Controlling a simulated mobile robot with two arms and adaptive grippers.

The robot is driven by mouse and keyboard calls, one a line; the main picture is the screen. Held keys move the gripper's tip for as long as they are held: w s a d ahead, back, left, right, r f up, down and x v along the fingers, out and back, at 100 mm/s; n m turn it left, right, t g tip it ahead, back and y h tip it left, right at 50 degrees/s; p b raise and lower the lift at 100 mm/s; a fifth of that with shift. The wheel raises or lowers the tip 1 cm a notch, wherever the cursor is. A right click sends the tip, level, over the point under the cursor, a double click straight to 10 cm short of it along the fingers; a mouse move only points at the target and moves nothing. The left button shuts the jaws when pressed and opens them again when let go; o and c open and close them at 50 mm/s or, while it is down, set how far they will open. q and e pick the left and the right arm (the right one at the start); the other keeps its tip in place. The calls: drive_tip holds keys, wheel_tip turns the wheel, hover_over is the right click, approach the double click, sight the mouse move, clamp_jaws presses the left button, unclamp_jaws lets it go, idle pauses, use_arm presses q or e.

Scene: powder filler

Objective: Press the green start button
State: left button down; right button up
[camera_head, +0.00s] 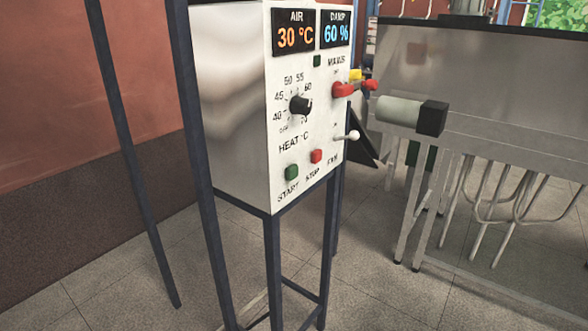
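The green start button (292,172) sits low on the white front panel (285,130) of a metal control box, above the word START. A red stop button (316,156) is to its right, above the word STOP. The green button is unobstructed in the head view. Whether it is pressed in cannot be told. Neither of my grippers is in view.
The panel also carries a black heat dial (300,105), a red main switch (343,90), a white-tipped fan lever (352,135) and displays reading 30 °C and 60 %. Dark legs (273,270) hold the box. A metal bench (500,140) stands right; tiled floor (390,290) lies between.

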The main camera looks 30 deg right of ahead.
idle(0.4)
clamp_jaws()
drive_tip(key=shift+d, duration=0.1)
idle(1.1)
